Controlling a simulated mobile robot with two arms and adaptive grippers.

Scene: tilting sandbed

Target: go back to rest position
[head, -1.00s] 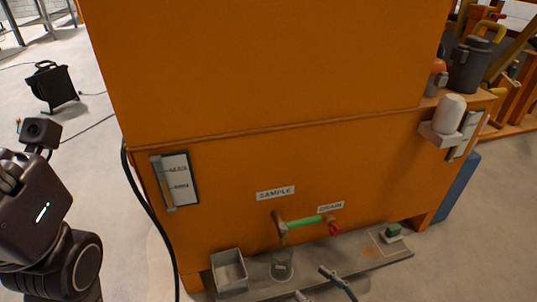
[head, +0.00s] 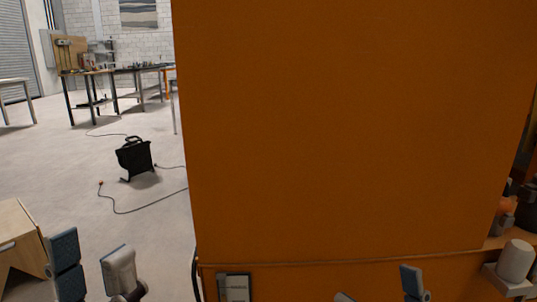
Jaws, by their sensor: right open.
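My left gripper (head: 92,258) is at the lower left, its two fingers pointing up and spread apart with nothing between them. It is over the floor, left of the orange cabinet (head: 340,130). My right gripper (head: 378,282) is at the bottom edge, in front of the orange cabinet. Its two fingertips are apart, with nothing seen between them. The rest of both arms is mostly below the frame.
The orange cabinet fills the middle and right. A light wooden piece (head: 18,235) stands at the left edge near my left gripper. Workbenches (head: 115,75) stand far back. A white cup-like object (head: 516,260) is at the right.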

